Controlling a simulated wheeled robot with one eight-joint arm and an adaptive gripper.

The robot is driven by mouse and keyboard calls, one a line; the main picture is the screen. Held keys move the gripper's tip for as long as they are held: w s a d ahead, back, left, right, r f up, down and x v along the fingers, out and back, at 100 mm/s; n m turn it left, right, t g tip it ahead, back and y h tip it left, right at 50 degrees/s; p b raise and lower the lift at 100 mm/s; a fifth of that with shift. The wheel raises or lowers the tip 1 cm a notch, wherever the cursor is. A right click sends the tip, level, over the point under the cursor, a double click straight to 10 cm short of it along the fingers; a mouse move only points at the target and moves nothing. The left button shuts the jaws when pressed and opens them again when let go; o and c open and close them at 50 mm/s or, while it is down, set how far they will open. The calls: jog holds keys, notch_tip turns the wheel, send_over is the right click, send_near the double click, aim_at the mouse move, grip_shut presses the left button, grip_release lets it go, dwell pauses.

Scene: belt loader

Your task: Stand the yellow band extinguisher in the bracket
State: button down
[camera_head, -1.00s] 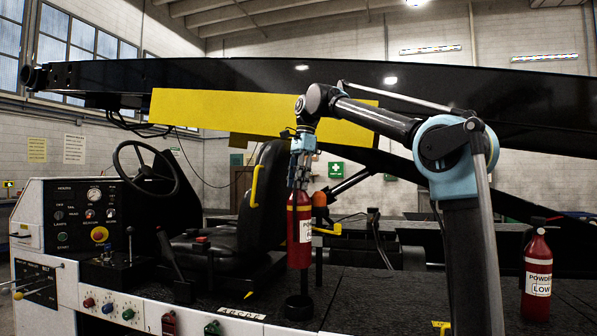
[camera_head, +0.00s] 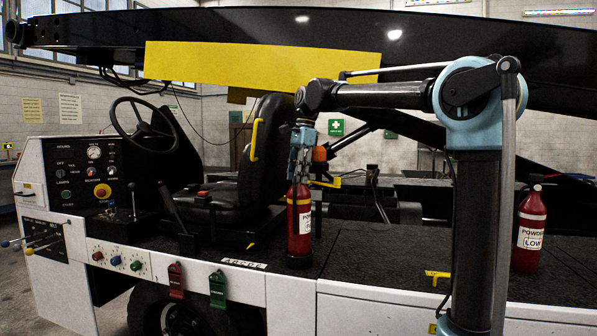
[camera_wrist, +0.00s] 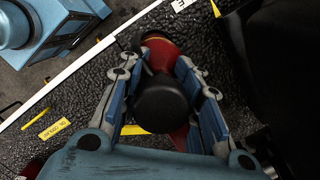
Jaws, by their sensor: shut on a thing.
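The yellow band extinguisher (camera_head: 299,222) is red with a white label and hangs upright from my gripper (camera_head: 302,158) in the head view. Its base meets the black cup of the bracket (camera_head: 299,263), and its lower edge looks to be inside the rim, though how deep I cannot tell. The bracket's dark post stands just right of it. In the wrist view my gripper (camera_wrist: 158,68) has a finger on each side of the extinguisher's top; its red shoulder (camera_wrist: 160,48) shows beyond a round black part. The bracket is hidden there.
A second red extinguisher (camera_head: 529,232) stands on the dark deck at the right. The black seat (camera_head: 265,150) and a yellow lever (camera_head: 326,182) are close behind my gripper. The deck (camera_head: 375,250) right of the bracket is mostly clear.

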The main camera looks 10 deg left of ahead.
jog(key=shift+f, duration=1.6)
jog(key=c, duration=1.2)
grip_release()
jog(key=shift+o, duration=0.2)
jog(key=r, duration=0.4)
jog(key=w+d+r, duration=0.1)
jog(key=r, duration=0.7)
jog(key=shift+w+d, duration=0.15)
jog(key=shift+d, duration=0.2)
